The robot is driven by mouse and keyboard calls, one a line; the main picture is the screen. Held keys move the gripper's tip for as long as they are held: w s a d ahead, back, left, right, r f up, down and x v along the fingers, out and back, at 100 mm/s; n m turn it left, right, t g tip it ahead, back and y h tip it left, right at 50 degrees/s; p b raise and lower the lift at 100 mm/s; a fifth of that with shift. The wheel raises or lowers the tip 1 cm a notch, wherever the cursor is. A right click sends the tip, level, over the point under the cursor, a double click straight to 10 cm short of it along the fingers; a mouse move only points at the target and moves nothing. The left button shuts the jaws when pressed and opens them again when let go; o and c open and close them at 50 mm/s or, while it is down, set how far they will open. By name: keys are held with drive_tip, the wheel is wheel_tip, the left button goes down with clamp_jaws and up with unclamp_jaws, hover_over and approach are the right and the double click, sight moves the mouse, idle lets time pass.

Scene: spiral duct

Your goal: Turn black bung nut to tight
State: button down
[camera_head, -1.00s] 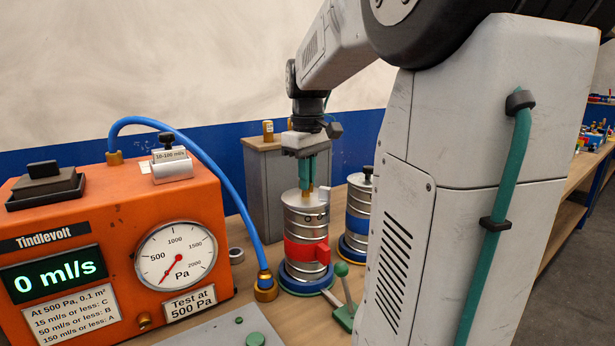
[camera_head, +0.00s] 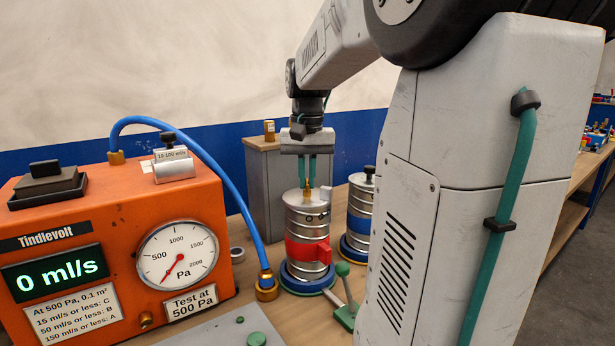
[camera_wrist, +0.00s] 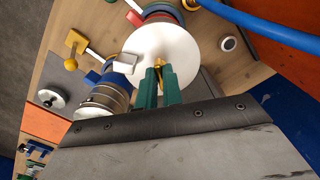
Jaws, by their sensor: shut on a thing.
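My gripper (camera_head: 308,184) points straight down over the red-banded metal duct (camera_head: 306,222). Its two green fingers are shut on a brass-coloured fitting (camera_wrist: 160,70) at the middle of the duct's pale top disc (camera_wrist: 170,45). The fingers hide part of this fitting, and I see no black on it. A black knob (camera_head: 369,170) stands on top of the blue-banded duct (camera_head: 357,225), behind and to the right, apart from my gripper.
An orange tester (camera_head: 120,250) with a dial and a display reading 0 ml/s stands at left. Its blue hose (camera_head: 225,180) arches down to a brass end left of the red-banded duct. A green-knobbed lever (camera_head: 343,285) stands close in front. A grey cabinet (camera_head: 265,195) is behind.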

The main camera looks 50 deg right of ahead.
sight(307, 181)
drive_tip(key=shift+m, duration=0.6)
drive_tip(key=c, duration=1.5)
unclamp_jaws()
drive_tip(key=shift+c, duration=0.2)
drive_tip(key=shift+r, duration=0.1)
wheel_tip(307, 181, up, 8)
drive_tip(key=shift+f, duration=0.15)
